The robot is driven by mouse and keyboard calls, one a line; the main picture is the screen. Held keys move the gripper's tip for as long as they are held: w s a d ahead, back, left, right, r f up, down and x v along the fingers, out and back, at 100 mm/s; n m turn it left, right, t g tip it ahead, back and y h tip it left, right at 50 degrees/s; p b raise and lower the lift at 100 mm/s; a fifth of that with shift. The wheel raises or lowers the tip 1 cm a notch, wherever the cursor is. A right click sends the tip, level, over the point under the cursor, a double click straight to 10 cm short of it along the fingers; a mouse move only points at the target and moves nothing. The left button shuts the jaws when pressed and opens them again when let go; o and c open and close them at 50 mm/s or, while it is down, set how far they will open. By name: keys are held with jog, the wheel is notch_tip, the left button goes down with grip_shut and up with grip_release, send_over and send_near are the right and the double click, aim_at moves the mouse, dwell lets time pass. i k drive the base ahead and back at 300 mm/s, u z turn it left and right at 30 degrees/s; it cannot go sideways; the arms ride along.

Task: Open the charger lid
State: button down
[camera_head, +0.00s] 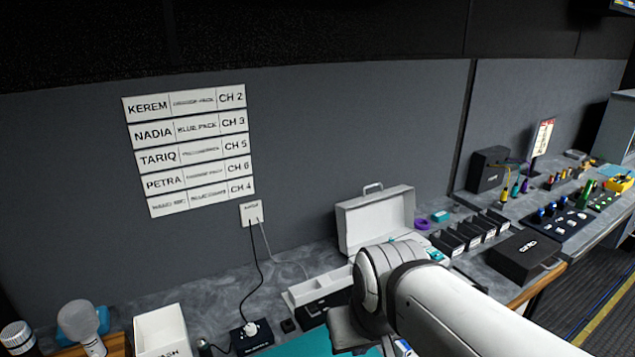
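No part is clearly marked as the charger, so I cannot tell for sure which thing it is. A closed black box (522,256) with a pale logo on its top lies at the front edge of the right bench. A row of black slotted holders (468,236) stands behind it to the left. A white case (376,222) with a handle has its lid raised against the wall. A low white tray-like unit (318,288) with a dark front sits left of my arm. My white arm crosses the lower middle and hides part of the bench; my gripper's fingers do not show.
A white bin (161,332), a black power block (251,337) with a plug and a teal mat (305,345) are at the lower left. Name strips (188,150) hang on the wall. Small coloured parts crowd the right bench; grey bench is clear around the cables.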

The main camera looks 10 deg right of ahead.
aim_at(372, 220)
jog(key=u, duration=2.2)
jog(key=k, duration=1.25)
jog(key=z, duration=1.65)
jog(key=i, duration=1)
jog(key=z, duration=0.05)
